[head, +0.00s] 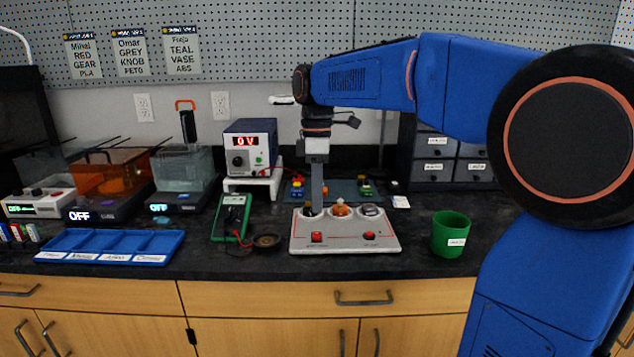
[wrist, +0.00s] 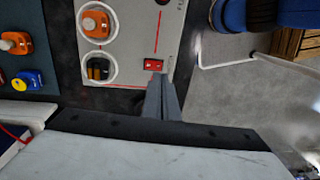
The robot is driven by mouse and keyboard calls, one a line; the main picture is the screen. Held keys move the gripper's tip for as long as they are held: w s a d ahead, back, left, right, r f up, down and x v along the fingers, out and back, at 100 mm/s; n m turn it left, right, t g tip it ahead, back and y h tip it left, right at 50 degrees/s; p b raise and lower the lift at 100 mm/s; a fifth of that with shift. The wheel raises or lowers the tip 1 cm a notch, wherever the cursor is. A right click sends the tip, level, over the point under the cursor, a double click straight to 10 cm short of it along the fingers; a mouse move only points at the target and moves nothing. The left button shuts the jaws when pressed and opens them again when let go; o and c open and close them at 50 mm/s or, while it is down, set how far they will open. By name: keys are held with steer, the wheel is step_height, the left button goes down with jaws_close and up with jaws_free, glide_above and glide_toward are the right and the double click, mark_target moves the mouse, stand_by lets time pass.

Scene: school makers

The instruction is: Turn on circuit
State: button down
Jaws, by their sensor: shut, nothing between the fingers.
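The circuit board (head: 345,245) is a light grey panel on the dark counter. Along its back are round sockets holding a dark part, an orange part (head: 340,208) and a grey part. A red switch (head: 316,237) is at its front left and another red switch (head: 369,236) at its front right. My gripper (head: 317,207) points down over the board's left side, shut and empty. In the wrist view my shut fingertips (wrist: 158,78) appear right beside a red switch (wrist: 154,65); whether they touch it I cannot tell.
A power supply (head: 250,146) reading 0 V stands behind left on a white stand. A green multimeter (head: 232,217) and blue tray (head: 110,247) lie left. A green cup (head: 451,233) stands right of the board. Coloured parts lie on a dark mat (head: 331,190) behind.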

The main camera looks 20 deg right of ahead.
mark_target(317, 235)
steer(key=f, duration=0.6)
steer(key=shift+s+a+f, duration=0.1)
steer(key=shift+s+f, duration=0.2)
steer(key=shift+s, duration=0.1)
steer(key=shift+s+f, duration=0.1)
steer(key=shift+f, duration=0.05)
steer(key=shift+w, duration=0.2)
steer(key=shift+w+d, duration=0.2)
steer(key=shift+w, duration=0.4)
steer(key=shift+r, duration=0.25)
step_height(317, 235, up, 14)
steer(key=w, duration=0.1)
steer(key=shift+w+d+f, duration=0.15)
steer(key=shift+w+d, duration=0.1)
steer(key=shift+w, duration=0.05)
